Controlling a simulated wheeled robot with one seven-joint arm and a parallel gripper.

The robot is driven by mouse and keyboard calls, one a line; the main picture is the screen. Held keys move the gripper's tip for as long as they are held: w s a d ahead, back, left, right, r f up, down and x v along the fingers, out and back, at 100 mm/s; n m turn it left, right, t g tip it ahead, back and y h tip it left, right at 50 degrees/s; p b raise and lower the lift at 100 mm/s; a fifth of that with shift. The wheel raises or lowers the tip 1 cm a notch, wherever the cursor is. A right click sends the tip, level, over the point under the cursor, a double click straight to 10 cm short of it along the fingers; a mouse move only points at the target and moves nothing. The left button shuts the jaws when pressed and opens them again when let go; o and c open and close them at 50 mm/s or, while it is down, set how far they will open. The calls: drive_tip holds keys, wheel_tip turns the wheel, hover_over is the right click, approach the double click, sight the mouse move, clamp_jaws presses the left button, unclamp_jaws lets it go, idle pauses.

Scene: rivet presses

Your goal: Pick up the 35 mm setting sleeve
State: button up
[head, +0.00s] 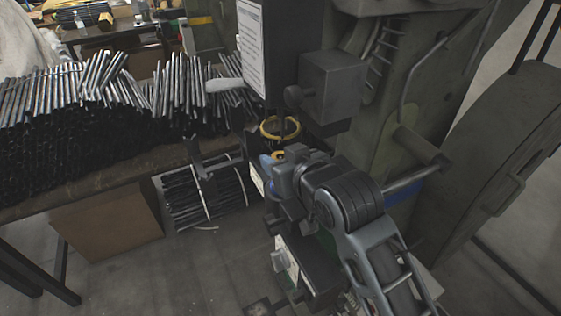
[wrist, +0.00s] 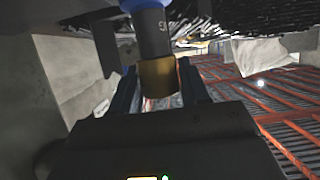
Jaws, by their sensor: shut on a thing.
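My gripper (wrist: 160,95) is shut on a setting sleeve (wrist: 155,35). The sleeve is a dark cylinder with a blue band at the top of the wrist view and a brass-coloured end between my two fingers. A small pale marking is on its side, too small to read surely. In the head view my gripper (head: 276,162) is beside the press, just in front of and below a yellow ring (head: 281,137). There, only a small bit of orange and blue shows at the fingers, and my wrist hides most of the sleeve.
The green rivet press (head: 400,95) stands close on the right, with a large wheel (head: 510,180) beyond it. A bench (head: 110,190) on the left carries heaps of dark rods (head: 70,110). A cardboard box (head: 108,222) and bundled rods (head: 205,195) are below. Open floor lies front left.

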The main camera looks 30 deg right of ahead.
clamp_jaws()
drive_tip(key=shift+r, duration=0.6)
drive_tip(key=shift+s+r, duration=0.2)
drive_tip(key=shift+r, duration=0.35)
drive_tip(key=shift+s+r, duration=0.2)
drive_tip(key=shift+r, duration=0.35)
drive_tip(key=s+p, duration=0.3)
drive_tip(key=s, duration=1.4)
drive_tip(key=shift+p, duration=0.3)
